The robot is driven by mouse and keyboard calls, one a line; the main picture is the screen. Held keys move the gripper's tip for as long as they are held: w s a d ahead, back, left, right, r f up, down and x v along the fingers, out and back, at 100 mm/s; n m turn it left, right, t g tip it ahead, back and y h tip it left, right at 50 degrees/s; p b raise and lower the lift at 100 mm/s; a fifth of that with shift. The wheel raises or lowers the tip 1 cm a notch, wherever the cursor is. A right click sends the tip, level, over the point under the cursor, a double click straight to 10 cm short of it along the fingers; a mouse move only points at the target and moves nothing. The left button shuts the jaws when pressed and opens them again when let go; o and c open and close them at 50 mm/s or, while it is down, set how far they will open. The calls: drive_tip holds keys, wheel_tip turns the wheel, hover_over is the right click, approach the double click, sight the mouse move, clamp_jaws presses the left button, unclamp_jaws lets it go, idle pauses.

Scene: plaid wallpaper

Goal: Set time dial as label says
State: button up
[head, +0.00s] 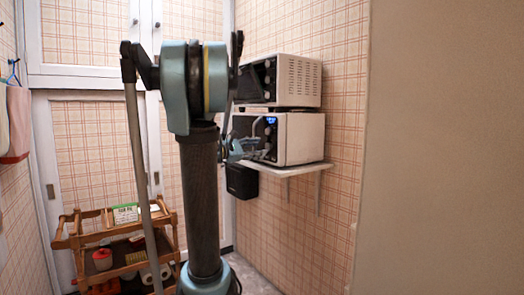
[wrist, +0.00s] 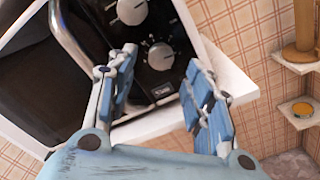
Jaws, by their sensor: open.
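The lower microwave (head: 300,140) stands on a wall shelf, white with a dark front and a lit blue display (head: 271,121). In the wrist view, its black panel carries two grey dials: an upper dial (wrist: 131,10), cut by the top edge, and a lower dial (wrist: 160,55). A small button (wrist: 160,92) sits below them. My gripper (wrist: 162,61) is open, its blue fingers either side of the lower dial in the picture; I cannot tell whether they touch it. In the head view my gripper (head: 242,148) is at the microwave's front. A small green-and-white card (head: 125,213), its writing unreadable, is on the cart.
A second microwave (head: 292,80) sits above the first. The white shelf (head: 300,169) juts from the plaid wall, with a black box (head: 241,180) below it. A wooden cart (head: 90,245) stands at left. A plain wall (head: 450,150) fills the right side.

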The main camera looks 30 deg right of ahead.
sight(267, 147)
drive_tip(key=shift+w+d, duration=0.1)
drive_tip(key=shift+d, duration=1.75)
drive_tip(key=c, duration=1)
